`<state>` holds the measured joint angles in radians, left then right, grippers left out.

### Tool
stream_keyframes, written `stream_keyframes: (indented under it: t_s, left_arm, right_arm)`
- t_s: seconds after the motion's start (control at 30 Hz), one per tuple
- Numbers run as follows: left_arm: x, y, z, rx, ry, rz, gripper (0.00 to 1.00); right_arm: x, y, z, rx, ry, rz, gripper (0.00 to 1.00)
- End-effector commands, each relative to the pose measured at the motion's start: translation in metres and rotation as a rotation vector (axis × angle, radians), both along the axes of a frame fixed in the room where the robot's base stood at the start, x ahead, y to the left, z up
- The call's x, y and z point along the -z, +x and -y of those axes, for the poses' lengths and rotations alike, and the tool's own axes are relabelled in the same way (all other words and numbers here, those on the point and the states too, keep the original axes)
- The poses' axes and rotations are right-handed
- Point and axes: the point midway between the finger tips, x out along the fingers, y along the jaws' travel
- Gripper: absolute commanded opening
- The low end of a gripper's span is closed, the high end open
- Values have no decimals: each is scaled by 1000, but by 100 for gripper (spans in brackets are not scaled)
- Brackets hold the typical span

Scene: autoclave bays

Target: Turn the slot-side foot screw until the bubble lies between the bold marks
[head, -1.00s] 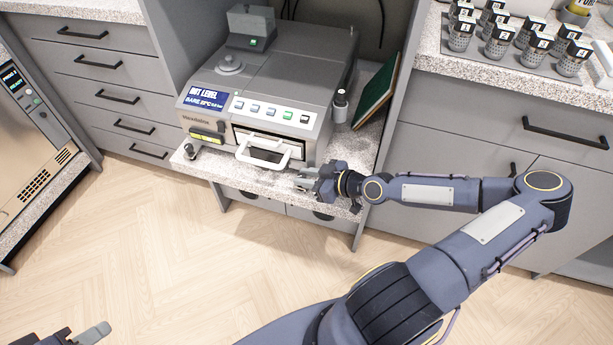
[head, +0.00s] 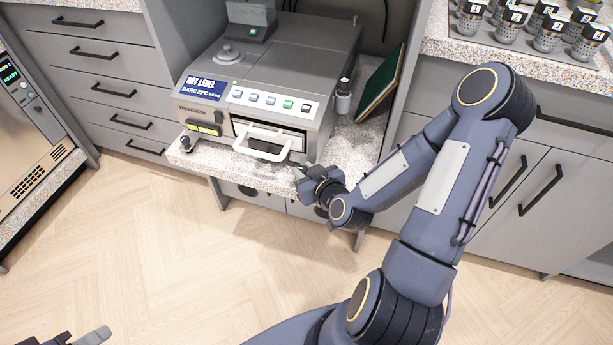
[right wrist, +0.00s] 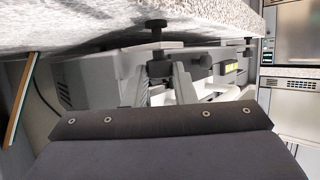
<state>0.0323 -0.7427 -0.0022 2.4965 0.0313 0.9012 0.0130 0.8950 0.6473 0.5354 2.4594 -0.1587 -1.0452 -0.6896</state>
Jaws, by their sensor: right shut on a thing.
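The grey benchtop unit (head: 270,75) stands on a speckled shelf, and its blue display (head: 203,89) reads "NOT LEVEL". A yellow-green level vial (head: 204,129) is at its front left; it also shows in the right wrist view (right wrist: 231,68). The bubble and marks are too small to make out. My right gripper (head: 300,171) is at the unit's front right corner, below the slot. In the right wrist view its fingers (right wrist: 165,85) are shut on the black slot-side foot screw (right wrist: 157,68). The other foot screw (head: 187,143) is free at the front left. My left gripper (head: 88,338) is mostly cut off at the bottom left.
A white handle (head: 263,150) sticks out from the slot, close to my right gripper. Numbered containers (head: 548,36) stand on the right counter. The floor in front is clear.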

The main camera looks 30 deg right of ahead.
Motion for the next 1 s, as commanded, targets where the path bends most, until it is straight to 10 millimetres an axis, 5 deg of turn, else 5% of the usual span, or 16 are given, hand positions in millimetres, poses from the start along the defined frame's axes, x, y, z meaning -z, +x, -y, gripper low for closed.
stream_keyframes:
  t_s: [0.43,1.0]
  left_arm:
    - [30,0,0,0,0,0,36]
    - [13,0,0,0,0,0,36]
  right_arm:
    - [-1,4,-10,419,3,9,1]
    - [-4,8,-13,915,3,7,1]
